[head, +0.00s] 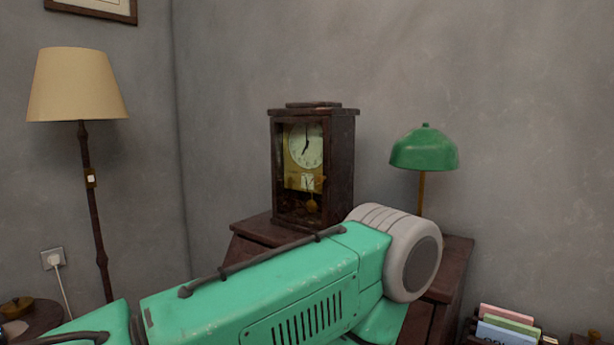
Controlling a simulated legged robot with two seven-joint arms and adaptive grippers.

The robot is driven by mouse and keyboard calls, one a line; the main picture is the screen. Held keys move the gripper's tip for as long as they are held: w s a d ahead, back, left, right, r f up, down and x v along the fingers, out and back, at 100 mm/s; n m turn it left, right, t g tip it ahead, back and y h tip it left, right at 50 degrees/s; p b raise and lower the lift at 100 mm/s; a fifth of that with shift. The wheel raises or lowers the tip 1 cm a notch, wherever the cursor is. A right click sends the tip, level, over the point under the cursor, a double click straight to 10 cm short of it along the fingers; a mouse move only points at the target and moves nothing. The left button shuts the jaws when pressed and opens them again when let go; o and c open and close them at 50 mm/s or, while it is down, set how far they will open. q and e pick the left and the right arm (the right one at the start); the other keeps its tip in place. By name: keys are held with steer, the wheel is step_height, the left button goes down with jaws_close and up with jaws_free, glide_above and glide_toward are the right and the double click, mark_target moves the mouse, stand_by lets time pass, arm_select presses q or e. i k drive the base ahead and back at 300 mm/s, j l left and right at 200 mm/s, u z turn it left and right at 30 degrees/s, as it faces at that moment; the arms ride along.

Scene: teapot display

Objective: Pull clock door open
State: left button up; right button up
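A dark wooden clock (341,165) stands on a dark wooden cabinet (262,229) in the middle of the head view. Its front shows a pale round dial, a brass-coloured plate and a pendulum. A dark frame, the clock door (277,175), borders this front; I cannot tell whether it is shut or slightly ajar. A green arm link of mine crosses the lower middle, in front of the cabinet and below the clock. Neither of my grippers shows.
A green-shaded lamp (424,150) stands right of the clock on the cabinet. A floor lamp (77,88) stands at left, above a small round table (38,322). Coloured books or folders (508,325) sit in a dark holder at lower right. Grey walls stand behind.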

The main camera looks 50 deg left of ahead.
mark_target(325, 178)
steer(key=j+u, duration=0.1)
steer(key=u, duration=1.55)
